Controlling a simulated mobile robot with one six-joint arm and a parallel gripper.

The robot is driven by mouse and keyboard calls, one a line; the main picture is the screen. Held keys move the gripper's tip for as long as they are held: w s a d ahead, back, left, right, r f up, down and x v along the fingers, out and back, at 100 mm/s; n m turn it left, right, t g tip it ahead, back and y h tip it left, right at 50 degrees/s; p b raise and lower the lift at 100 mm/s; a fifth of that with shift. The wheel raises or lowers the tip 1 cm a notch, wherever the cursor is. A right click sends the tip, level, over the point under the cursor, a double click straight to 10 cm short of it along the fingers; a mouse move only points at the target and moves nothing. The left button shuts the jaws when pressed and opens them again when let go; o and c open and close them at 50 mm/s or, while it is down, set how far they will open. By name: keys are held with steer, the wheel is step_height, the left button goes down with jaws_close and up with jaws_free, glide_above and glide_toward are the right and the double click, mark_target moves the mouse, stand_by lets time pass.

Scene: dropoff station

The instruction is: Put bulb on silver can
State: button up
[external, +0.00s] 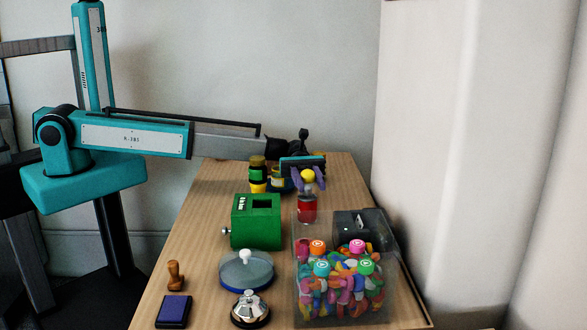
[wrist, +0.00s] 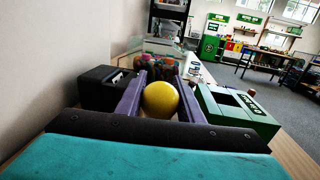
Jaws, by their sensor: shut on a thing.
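My gripper (external: 308,185) has two purple fingers, shut on the yellow bulb (external: 308,175). In the wrist view the bulb (wrist: 161,99) shows as a round yellow ball between the fingers; its lower end is hidden. A small can with a greyish top and a red body (external: 307,210) stands on the table, just below the bulb and fingers in the external view. I cannot tell whether the bulb touches it or how they line up in depth. This can is hidden in the wrist view. No plainly silver can shows apart from it.
A green box (external: 256,222) stands left of the can. A clear bin (external: 300,300) of colourful items and a black device (external: 358,225) are at the right. A lidded dish (external: 246,270), bell (external: 250,308), stamp (external: 175,275) and ink pad (external: 173,311) are in front.

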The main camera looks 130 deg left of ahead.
steer(key=shift+f, duration=0.15)
steer(key=o, duration=0.9)
steer(key=shift+c, duration=0.2)
steer(key=b+v, duration=0.1)
steer(key=v, duration=1.1)
steer(key=shift+r, duration=0.25)
steer(key=shift+d+r, duration=0.1)
